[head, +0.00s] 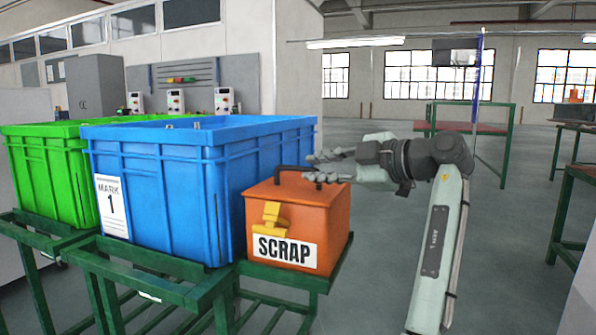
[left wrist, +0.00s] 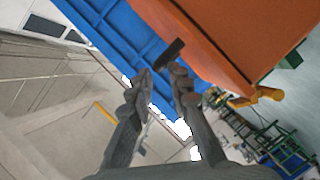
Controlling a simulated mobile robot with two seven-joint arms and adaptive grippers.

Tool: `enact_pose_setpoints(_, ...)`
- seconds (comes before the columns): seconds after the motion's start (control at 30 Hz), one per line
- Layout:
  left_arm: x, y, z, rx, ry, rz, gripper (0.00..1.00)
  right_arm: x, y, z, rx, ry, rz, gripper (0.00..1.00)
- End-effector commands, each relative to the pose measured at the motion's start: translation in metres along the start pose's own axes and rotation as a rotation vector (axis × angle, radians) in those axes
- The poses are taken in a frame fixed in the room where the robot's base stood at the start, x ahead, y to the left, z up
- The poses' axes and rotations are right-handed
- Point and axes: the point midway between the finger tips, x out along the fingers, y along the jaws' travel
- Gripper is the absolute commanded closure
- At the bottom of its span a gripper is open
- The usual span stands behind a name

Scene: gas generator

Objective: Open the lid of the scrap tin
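The orange scrap tin (head: 335,222) stands at the front right of the green stand, its "SCRAP" label facing me. Its lid (head: 262,190) lies closed on top, with a yellow latch (head: 271,215) at the front and a dark bar handle (head: 290,167) above. My left gripper (head: 315,168) is at the handle's right end, fingers open. In the left wrist view, the gripper (left wrist: 160,75) shows two spread fingers. The dark handle (left wrist: 169,52) lies at their tips, nearer the right finger. I cannot tell whether they touch. My right gripper is not in view.
A large blue crate (head: 180,190) marked "MARK 1" stands close left of the tin, and a green crate (head: 45,165) stands farther left. The green stand (head: 190,290) carries them. Open floor (head: 385,260) lies right of the tin.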

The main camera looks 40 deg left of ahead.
Motion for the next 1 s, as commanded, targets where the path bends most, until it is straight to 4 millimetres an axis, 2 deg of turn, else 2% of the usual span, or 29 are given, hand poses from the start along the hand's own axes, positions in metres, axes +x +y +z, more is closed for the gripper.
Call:
enact_pose_setpoints(0.1, 0.021, -0.001, -0.001, -0.001, 0.003, -0.001, 0.81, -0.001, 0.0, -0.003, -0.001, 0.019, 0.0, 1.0)
enact_pose_setpoints(0.33, 0.046, 0.0, 0.0, -0.001, 0.001, 0.001, 0.81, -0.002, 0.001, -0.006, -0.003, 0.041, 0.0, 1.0)
enact_pose_setpoints(0.63, 0.049, 0.0, 0.0, 0.0, -0.001, 0.001, 0.81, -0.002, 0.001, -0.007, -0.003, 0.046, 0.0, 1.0)
enact_pose_setpoints(0.67, 0.049, 0.0, 0.0, 0.0, -0.001, 0.001, 0.82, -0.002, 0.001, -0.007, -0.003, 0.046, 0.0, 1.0)
enact_pose_setpoints(0.8, 0.049, 0.0, 0.0, 0.0, -0.001, 0.001, 1.0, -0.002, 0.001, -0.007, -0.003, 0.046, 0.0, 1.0)
enact_pose_setpoints(1.0, 0.049, 0.0, 0.0, 0.0, -0.001, 0.001, 1.0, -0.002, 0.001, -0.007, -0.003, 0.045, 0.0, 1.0)
